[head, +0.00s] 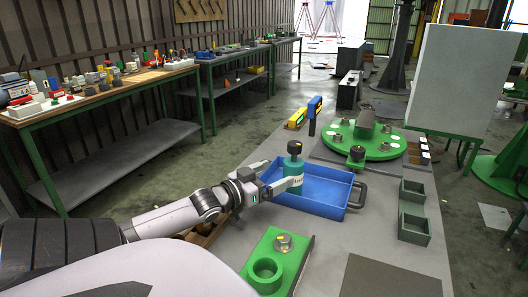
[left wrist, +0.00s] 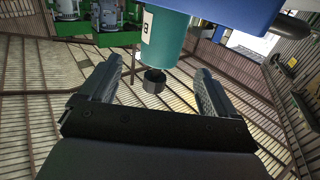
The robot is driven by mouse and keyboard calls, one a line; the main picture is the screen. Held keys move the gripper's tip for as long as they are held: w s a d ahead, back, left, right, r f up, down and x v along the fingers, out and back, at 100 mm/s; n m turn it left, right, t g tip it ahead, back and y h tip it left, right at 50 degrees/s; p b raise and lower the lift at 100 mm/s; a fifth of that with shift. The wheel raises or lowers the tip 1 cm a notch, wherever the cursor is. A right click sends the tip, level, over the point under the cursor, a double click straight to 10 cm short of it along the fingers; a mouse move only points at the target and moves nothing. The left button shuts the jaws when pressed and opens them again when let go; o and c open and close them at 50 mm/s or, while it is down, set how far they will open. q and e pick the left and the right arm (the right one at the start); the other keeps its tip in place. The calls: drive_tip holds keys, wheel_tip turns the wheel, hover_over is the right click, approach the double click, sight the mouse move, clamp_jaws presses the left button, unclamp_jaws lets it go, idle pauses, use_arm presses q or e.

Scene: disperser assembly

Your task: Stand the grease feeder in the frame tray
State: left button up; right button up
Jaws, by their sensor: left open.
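The grease feeder (head: 293,176) is a teal cylinder with a black cap, upright in the blue tray (head: 335,208) in the head view. My left gripper (head: 281,172) is open at the feeder, with one finger on its far side and one on its near side. In the left wrist view the feeder (left wrist: 164,42) appears inverted between the open fingers (left wrist: 152,85), with its black cap toward me. Contact with the fingers cannot be told. Which object is the frame tray is unclear. My right gripper is not in view.
A green block with a round socket (head: 266,273) stands at the near edge. A round green fixture (head: 375,149) lies beyond the blue tray. Small green bins (head: 412,230) stand at the right.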

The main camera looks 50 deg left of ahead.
use_arm(q)
drive_tip(key=shift+s, duration=1.25)
